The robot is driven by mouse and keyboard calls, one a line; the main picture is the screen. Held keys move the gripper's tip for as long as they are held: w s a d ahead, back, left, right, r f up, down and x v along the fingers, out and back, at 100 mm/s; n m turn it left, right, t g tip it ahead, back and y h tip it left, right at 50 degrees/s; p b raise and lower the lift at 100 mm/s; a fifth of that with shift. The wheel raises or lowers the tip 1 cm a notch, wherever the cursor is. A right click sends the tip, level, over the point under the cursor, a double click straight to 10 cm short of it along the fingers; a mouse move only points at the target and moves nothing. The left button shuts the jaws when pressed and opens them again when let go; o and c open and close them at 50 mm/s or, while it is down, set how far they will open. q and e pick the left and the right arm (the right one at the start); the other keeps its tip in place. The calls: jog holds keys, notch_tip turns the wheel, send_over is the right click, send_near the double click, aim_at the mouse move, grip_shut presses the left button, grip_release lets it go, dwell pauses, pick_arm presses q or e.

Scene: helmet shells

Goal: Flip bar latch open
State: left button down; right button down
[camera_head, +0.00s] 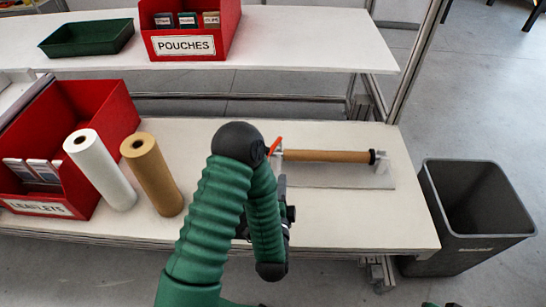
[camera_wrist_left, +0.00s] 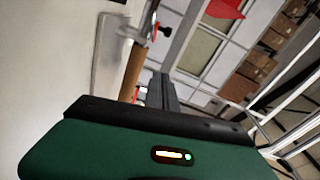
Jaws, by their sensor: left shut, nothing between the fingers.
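A brown roll (camera_head: 326,156) lies on a bar across a holder with a light base plate (camera_head: 335,180) on the bench. A red lever (camera_head: 276,145), likely the bar latch, stands tilted up at the roll's left end. My left gripper (camera_head: 282,183) is just below that end, mostly hidden behind my green arm. In the left wrist view, the shut, empty fingers (camera_wrist_left: 163,88) are beside the near end of the brown roll (camera_wrist_left: 132,70). A small red part (camera_wrist_left: 141,96) shows there, partly hidden; contact cannot be told. My right gripper is not in view.
A white roll (camera_head: 99,170) and a brown roll (camera_head: 152,174) stand left of my arm, beside a red leaflets bin (camera_head: 95,105). A red pouches bin (camera_head: 190,50) and green tray (camera_head: 86,38) are on the upper shelf. A grey bin (camera_head: 475,205) stands right.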

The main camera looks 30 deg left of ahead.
pick_arm(q)
jog(key=shift+a, duration=0.1)
jog(key=w+a+f+b, duration=0.1)
jog(key=w+a+b, duration=0.2)
jog(key=w+a, duration=0.5)
jog(key=shift+a, duration=0.2)
dwell(0.6)
